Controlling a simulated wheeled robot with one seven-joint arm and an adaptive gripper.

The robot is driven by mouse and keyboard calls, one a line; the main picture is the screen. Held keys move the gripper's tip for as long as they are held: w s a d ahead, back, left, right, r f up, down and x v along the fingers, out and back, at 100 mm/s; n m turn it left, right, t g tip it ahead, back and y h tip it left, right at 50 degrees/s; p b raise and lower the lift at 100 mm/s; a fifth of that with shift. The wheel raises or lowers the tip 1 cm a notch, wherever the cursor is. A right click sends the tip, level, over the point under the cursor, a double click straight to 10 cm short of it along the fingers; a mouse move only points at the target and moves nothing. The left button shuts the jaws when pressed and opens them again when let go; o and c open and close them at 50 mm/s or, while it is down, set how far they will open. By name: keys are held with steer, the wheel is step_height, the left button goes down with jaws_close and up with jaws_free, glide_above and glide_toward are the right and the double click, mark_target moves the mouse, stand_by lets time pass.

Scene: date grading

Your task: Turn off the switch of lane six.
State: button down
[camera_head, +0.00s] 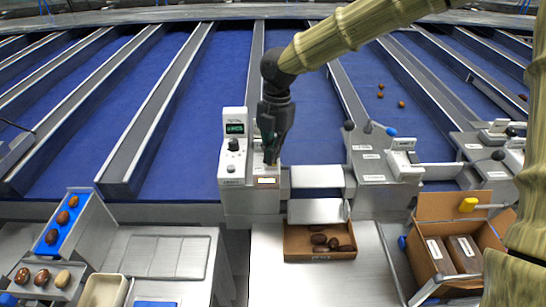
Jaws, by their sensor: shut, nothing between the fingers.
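My gripper (271,155) is dark, points downward and is shut with nothing in it. Its tips are just above or in front of the right part of a white control box (232,170). I cannot tell whether they touch it. No switch can be made out clearly, as the gripper covers part of the box top. The lane labels are too small to read.
Blue lanes with grey dividers (160,110) run behind the box. Right of it are metal chutes (318,177), a cardboard tray (295,252) of dates and an open carton (415,265). Another grey control unit (375,160) stands further right. A blue strip (63,228) with dates lies left.

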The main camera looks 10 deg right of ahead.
steer(key=shift+s+f, duration=0.1)
steer(key=shift+f, duration=0.2)
steer(key=shift+r, duration=0.1)
steer(key=shift+r+p, duration=3.25)
steer(key=shift+r, duration=0.15)
